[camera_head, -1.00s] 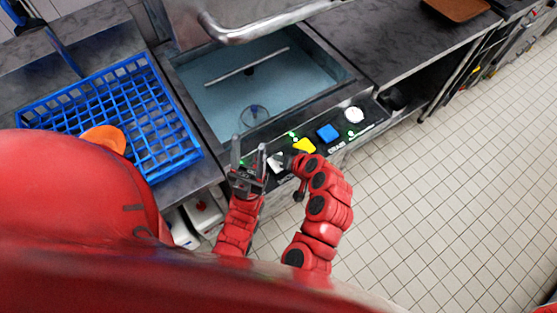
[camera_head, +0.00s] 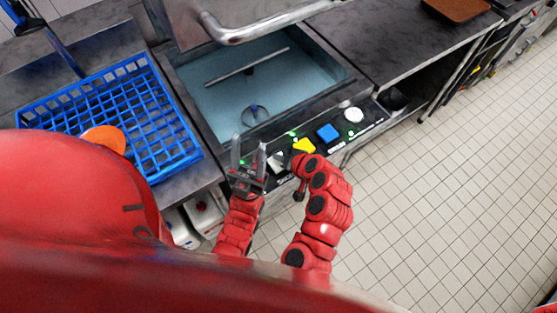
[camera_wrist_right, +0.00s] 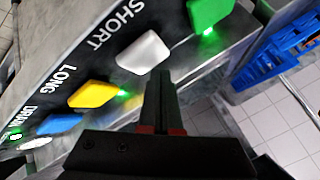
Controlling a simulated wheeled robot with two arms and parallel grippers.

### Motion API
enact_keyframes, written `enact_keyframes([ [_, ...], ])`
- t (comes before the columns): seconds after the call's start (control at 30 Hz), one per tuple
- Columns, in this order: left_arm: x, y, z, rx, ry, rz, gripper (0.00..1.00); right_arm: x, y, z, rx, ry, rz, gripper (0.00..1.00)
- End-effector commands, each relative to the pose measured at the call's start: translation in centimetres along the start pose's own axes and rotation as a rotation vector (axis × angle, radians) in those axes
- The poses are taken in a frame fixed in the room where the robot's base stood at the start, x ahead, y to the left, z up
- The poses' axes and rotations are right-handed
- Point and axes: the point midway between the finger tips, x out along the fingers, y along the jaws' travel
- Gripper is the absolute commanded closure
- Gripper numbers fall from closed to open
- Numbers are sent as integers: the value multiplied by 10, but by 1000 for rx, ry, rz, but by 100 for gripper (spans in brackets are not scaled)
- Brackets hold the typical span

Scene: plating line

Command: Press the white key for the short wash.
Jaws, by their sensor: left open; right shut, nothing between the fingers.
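The white key (camera_wrist_right: 143,52) beside the word SHORT shows in the right wrist view, between the green key (camera_wrist_right: 209,14) and the yellow key (camera_wrist_right: 93,94). In the head view the white key (camera_head: 276,159) is partly hidden by my grippers. My right gripper (camera_wrist_right: 160,78) is shut and empty, its fingertips close to the white key's lower edge in the wrist view. I cannot tell whether they touch it. My left gripper (camera_head: 249,147) is open and empty, its fingers upright over the left end of the panel.
A blue key (camera_head: 328,133) and a round white key (camera_head: 353,115) lie farther right on the panel. The water basin (camera_head: 225,100) is behind it. A blue rack (camera_head: 150,182) with an orange item (camera_head: 104,138) stands left. A steel handle (camera_head: 262,32) hangs above the basin.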

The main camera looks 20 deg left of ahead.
Motion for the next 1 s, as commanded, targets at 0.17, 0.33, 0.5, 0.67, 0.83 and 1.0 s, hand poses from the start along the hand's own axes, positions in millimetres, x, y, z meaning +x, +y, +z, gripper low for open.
enact_keyframes([
  [0.17,0,0,0,0,0,0,50,0,0,0,0,0,0,100],
  [0.33,-5,0,1,0,0,0,50,4,3,3,0,0,0,100],
  [0.5,-7,0,1,0,0,0,50,6,4,4,0,0,0,100],
  [0.67,-7,0,1,0,0,0,50,6,4,4,0,0,0,100],
  [0.83,-7,0,1,0,0,0,50,6,4,4,0,0,0,100],
  [1.0,-9,0,2,0,0,0,50,7,5,5,0,0,0,100],
])
